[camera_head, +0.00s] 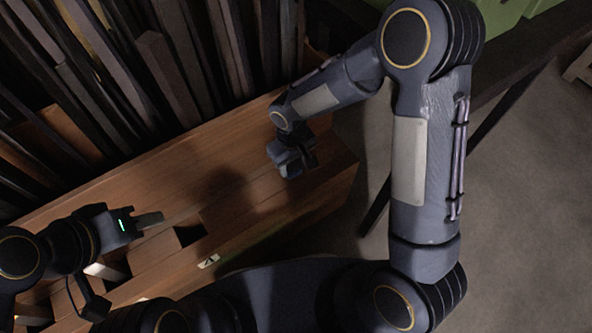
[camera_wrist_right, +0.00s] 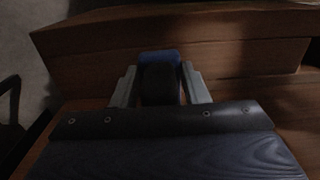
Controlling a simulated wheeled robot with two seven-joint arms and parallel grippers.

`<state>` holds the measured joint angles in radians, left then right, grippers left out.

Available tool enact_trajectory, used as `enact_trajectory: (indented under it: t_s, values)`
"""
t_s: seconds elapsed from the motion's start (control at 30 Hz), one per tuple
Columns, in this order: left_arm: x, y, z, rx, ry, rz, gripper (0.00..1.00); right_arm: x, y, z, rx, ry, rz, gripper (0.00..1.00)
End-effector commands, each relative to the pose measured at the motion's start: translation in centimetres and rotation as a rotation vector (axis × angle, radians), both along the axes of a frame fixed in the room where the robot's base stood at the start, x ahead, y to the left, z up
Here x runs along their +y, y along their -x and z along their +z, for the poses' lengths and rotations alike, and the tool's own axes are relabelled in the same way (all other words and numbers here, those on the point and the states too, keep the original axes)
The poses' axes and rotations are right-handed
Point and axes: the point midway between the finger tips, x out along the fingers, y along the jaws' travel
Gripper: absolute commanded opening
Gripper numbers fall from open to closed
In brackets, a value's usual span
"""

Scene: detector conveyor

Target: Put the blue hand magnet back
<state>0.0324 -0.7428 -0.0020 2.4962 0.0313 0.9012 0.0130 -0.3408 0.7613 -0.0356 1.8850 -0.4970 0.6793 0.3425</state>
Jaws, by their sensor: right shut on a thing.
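In the right wrist view, my right gripper (camera_wrist_right: 160,90) is shut on the blue hand magnet (camera_wrist_right: 158,57). The magnet shows a blue end and a dark body between the two grey fingers. In the head view my right gripper (camera_head: 291,158) is over the right part of a wooden surface, and the magnet is hard to make out there. My left gripper (camera_head: 148,221) is over the left part of the wood, beside a dark rectangular opening. Its fingers look like one piece, so I cannot tell whether they are open.
The wooden surface (camera_head: 150,185) runs diagonally and has dark openings (camera_head: 190,234) and a small pale label (camera_head: 208,261) near its front edge. Tall dark slats (camera_head: 165,75) stand close together behind it.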

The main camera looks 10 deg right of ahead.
Motion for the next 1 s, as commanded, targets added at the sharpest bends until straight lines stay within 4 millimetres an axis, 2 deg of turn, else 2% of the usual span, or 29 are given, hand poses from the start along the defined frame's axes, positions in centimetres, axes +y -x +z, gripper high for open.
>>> enact_trajectory:
  t_s: [0.03,0.1,0.37,0.53,0.97,1.0]
  values:
    - [0.0,0.0,-0.6,0.000,0.000,0.000,0.36,-0.4,-0.5,-1.0,0.000,0.000,-0.002,0.11]
    - [0.0,0.0,-0.8,0.000,0.000,0.000,0.36,-0.7,-1.0,-1.6,-0.001,0.000,-0.002,0.11]
    - [0.0,0.0,-1.4,0.000,0.000,0.000,0.36,-1.5,-2.0,-3.1,-0.001,0.000,-0.002,0.11]
    - [0.0,0.0,-2.4,0.000,0.000,0.000,0.36,-1.5,-2.0,-5.8,0.001,0.000,0.002,0.11]
    - [0.0,0.0,-2.8,0.000,0.000,0.000,0.36,-1.5,-2.1,-6.4,-0.003,-0.001,0.000,0.11]
    - [0.0,0.0,-2.6,0.000,0.000,0.000,0.36,-1.5,-2.0,-6.3,-0.002,-0.001,0.000,0.46]
